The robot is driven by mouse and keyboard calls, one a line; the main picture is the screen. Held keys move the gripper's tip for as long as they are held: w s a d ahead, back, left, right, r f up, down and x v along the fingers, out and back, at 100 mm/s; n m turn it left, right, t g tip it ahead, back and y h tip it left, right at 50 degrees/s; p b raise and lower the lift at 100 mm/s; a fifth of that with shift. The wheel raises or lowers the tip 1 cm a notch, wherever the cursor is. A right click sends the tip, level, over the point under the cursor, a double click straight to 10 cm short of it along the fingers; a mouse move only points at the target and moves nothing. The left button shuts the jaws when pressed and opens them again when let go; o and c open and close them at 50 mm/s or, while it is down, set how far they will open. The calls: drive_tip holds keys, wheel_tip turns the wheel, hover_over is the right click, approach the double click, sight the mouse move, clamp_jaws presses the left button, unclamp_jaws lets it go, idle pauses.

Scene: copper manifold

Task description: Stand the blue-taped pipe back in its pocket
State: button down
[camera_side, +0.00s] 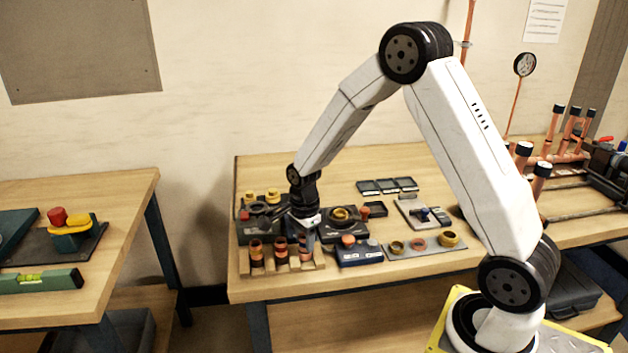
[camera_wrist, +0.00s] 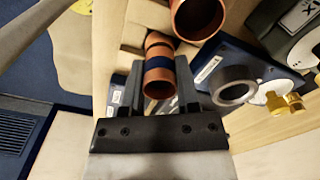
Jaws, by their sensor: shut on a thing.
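The blue-taped pipe (camera_wrist: 158,68) is a short copper tube with a dark blue band around its middle. In the wrist view it lies between the two fingers of my gripper (camera_wrist: 159,88), which is shut on it. In the side view my gripper (camera_side: 304,232) points down at the right end of a wooden rack (camera_side: 262,271). Copper pieces with dark bands (camera_side: 257,254) stand at the rack's left and middle. The fingers partly hide the held pipe in the side view, and I cannot tell whether its lower end is inside a pocket.
A wider copper tube (camera_wrist: 197,14) is close beside the held pipe. A blue box (camera_side: 358,252) stands just right of the rack, and a grey plate with brass rings (camera_side: 424,246) lies farther right. Dark fixtures (camera_side: 262,222) crowd behind the rack.

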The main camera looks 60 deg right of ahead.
drive_tip(key=shift+f, duration=0.4)
unclamp_jaws()
drive_tip(key=shift+r, duration=0.2)
idle(0.3)
drive_tip(key=shift+r, duration=3.85)
